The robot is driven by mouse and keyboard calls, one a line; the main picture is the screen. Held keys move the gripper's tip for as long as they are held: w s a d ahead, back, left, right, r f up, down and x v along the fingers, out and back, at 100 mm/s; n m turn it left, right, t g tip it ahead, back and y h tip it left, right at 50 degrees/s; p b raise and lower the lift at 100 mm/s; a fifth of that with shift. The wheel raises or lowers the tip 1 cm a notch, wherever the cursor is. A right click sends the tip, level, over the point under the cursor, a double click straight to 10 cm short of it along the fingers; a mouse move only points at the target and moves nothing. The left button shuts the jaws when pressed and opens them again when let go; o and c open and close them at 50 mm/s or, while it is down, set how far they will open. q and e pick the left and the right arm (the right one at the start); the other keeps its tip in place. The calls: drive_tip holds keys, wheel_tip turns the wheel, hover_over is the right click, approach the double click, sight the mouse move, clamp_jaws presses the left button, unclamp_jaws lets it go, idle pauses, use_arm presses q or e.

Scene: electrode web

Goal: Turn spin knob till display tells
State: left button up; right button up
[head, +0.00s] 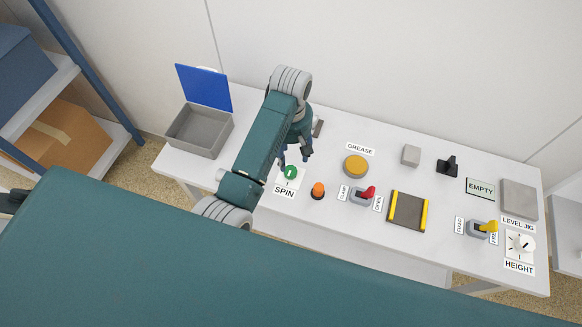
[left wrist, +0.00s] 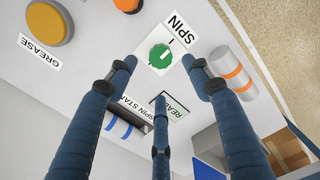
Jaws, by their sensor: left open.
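The spin knob (head: 290,173) is a green dial with a white mark on a white plate, beside the SPIN label (head: 285,191). The knob also shows in the left wrist view (left wrist: 160,56), just past my fingertips. My left gripper (head: 295,155) is open above and beside the knob, its fingers apart and empty. My right gripper is not in view.
An orange-topped cylinder (head: 318,190) stands close right of the knob. Further right are a yellow GREASE button (head: 356,166), a red lever (head: 368,192), a yellow-striped pad (head: 408,212) and an EMPTY display (head: 480,188). A grey bin (head: 199,132) stands at left.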

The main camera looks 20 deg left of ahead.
sight(291, 171)
use_arm(q)
wheel_tip(291, 171, down, 9)
drive_tip(key=shift+r+p, duration=0.15)
drive_tip(key=shift+p, duration=0.5)
drive_tip(key=c, duration=1.2)
